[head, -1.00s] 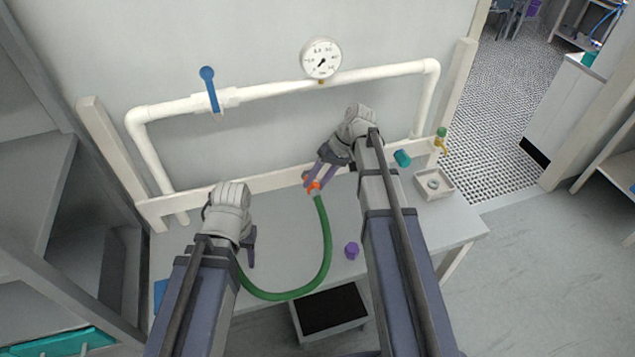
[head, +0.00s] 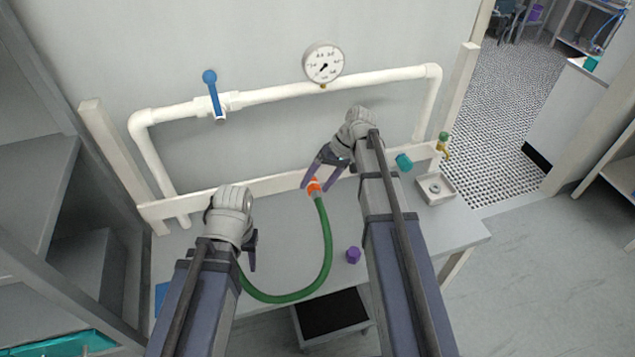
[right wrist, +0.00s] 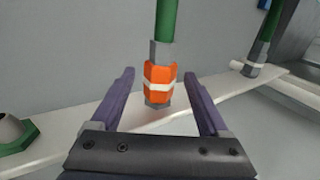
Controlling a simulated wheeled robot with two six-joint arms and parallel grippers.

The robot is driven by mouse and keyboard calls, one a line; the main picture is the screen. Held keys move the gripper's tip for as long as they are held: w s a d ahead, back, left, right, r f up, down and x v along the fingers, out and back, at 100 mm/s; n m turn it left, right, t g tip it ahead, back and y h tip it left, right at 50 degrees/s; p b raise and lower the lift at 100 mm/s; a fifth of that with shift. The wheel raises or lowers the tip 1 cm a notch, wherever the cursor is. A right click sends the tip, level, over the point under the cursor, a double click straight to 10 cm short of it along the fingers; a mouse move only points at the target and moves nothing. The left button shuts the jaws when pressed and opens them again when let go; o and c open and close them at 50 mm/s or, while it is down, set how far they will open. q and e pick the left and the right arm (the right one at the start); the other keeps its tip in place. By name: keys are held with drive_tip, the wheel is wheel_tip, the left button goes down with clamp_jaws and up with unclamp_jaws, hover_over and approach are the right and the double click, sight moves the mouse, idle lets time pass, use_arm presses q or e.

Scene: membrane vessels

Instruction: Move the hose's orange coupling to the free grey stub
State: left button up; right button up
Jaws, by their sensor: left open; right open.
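The orange coupling (head: 314,188) is at the front of the pale rail, on the end of the green hose (head: 328,245). In the right wrist view the coupling (right wrist: 159,84) has a pale band, with grey parts above and below it. My right gripper (head: 316,187) is open, with one finger on each side of the coupling and gaps visible between. A bare grey stub (right wrist: 10,131) with a green hex collar shows at the left of the wrist view. My left gripper (head: 251,252) is open and empty near the hose's left part; its fingers are partly hidden.
A purple cap (head: 353,255), a teal piece (head: 403,162) and a white tray (head: 436,188) with a ring are on the right. White pipes with a blue valve handle (head: 212,92) and a gauge (head: 323,64) run behind.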

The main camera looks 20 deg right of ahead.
drive_tip(key=p+v, duration=0.6)
drive_tip(key=v, duration=0.1)
drive_tip(key=shift+d+r+p, duration=0.2)
drive_tip(key=shift+r+p, duration=0.1)
drive_tip(key=shift+r, duration=0.05)
drive_tip(key=s+a+f+h, duration=0.1)
drive_tip(key=s+a+h, duration=0.15)
drive_tip(key=s, duration=0.35)
drive_tip(key=s+a+f+h, duration=0.2)
drive_tip(key=s+h, duration=0.1)
drive_tip(key=s, duration=0.4)
drive_tip(key=s+a+f+n+h+b, duration=0.1)
drive_tip(key=s+a+f+b, duration=0.1)
drive_tip(key=a, duration=0.3)
drive_tip(key=s+a+f+n+b, duration=0.2)
drive_tip(key=s+a, duration=0.1)
drive_tip(key=a, duration=0.3)
drive_tip(key=shift+h, duration=0.35)
